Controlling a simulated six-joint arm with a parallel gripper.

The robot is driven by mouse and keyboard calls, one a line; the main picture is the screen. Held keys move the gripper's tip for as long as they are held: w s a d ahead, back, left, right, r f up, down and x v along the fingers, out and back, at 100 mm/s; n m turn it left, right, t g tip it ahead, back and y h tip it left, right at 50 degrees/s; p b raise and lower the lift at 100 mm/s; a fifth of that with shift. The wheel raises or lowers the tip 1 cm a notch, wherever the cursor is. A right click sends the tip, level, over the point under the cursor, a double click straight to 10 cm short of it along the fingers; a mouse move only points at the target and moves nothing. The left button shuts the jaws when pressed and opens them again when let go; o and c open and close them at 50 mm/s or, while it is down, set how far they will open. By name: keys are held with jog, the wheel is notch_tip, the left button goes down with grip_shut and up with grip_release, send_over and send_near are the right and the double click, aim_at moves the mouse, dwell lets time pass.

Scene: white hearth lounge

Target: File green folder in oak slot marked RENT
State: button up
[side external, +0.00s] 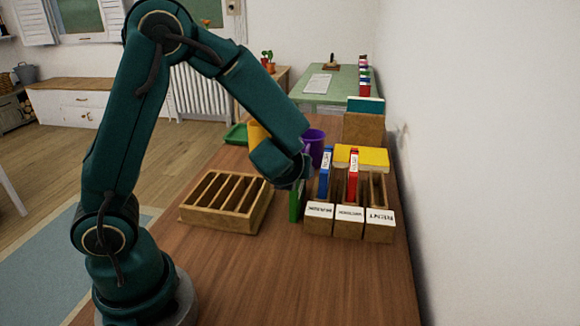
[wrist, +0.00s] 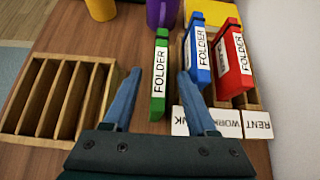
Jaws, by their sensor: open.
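The green folder (wrist: 158,90) stands upright on the table, left of the oak slots; in the side view only a strip of it (side external: 296,207) shows below my gripper. My gripper (wrist: 158,72) is open, with one finger on each side of the green folder in the wrist view; contact cannot be told. The oak slot marked RENT (side external: 380,225) is the rightmost of three and looks empty. Its label (wrist: 257,124) also shows in the wrist view. A blue folder (side external: 325,172) stands in the left slot and a red folder (side external: 353,177) in the middle one.
A wooden rack with several empty compartments (side external: 206,217) sits to the left. A purple mug (side external: 316,141), a yellow mug (side external: 257,134) and a yellow block (side external: 372,157) stand behind. The white wall (side external: 480,170) runs along the right. The table front (side external: 300,285) is clear.

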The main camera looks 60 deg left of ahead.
jog(key=shift+f, duration=0.6)
jog(key=shift+x, duration=2.35)
grip_shut()
